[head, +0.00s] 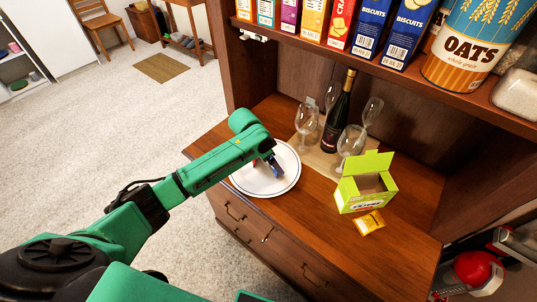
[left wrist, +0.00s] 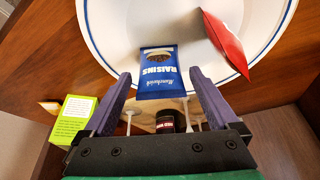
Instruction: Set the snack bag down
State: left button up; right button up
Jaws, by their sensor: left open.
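A blue raisins bag (left wrist: 157,72) lies between the spread fingers of my left gripper (left wrist: 160,76), over the white blue-rimmed plate (left wrist: 110,45) in the left wrist view. Whether the bag rests fully on the plate I cannot tell. A red bag (left wrist: 226,42) leans in the plate to its right. In the head view, my left gripper (head: 274,165) is low over the plate (head: 248,186) on the hutch counter. The gripper is open. It and the arm hide most of the bags there. My right gripper is not seen.
A shelf of boxes (head: 371,25) and an oats canister (head: 470,50) overhangs the counter.

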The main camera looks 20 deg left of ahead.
pick_arm(q)
jog(key=v, duration=1.1)
jog(key=shift+a+r, duration=0.1)
jog(key=shift+r, duration=0.05)
